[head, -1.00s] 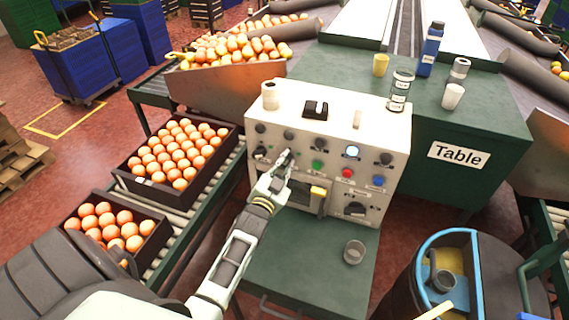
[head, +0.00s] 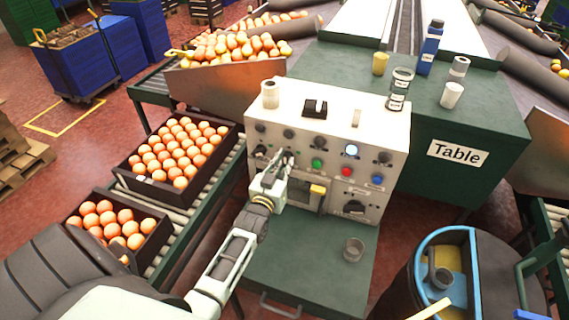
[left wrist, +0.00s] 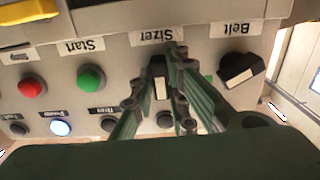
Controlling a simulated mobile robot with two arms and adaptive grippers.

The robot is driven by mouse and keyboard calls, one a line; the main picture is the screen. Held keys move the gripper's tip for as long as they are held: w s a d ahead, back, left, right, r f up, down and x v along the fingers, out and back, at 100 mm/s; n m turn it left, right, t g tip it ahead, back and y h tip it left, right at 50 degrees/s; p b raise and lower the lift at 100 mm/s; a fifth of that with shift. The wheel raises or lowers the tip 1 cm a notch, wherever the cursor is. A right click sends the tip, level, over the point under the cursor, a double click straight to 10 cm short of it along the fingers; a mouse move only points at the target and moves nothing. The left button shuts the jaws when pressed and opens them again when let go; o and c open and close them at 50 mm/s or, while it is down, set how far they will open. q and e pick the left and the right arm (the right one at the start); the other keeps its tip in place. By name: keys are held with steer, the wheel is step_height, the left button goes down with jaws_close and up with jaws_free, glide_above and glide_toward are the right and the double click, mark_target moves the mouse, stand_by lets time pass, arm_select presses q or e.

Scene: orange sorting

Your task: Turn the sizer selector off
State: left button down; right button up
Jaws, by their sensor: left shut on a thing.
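The sizer selector (left wrist: 159,86) is a dark knob with a pale pointer bar, under the upside-down "Sizer" label (left wrist: 156,36) in the left wrist view. Its pointer bar looks about in line with the label. My left gripper (left wrist: 160,75) has a finger on each side of the knob and is closed on it. In the head view my left gripper (head: 285,160) reaches the left part of the white control panel (head: 390,135) and hides the selector there. My right gripper is not in view.
The belt selector (left wrist: 238,70) is beside the sizer selector, turned at a slant. The green start button (left wrist: 91,78) and red button (left wrist: 32,86) are on its other side. A yellow handle (head: 318,190) juts from the panel.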

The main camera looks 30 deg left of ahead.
arm_select(q)
steer(key=c, duration=1.7)
jaws_free()
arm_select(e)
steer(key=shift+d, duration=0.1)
arm_select(q)
steer(key=v, duration=1.2)
steer(key=shift+s, duration=0.1)
steer(key=shift+f, duration=0.15)
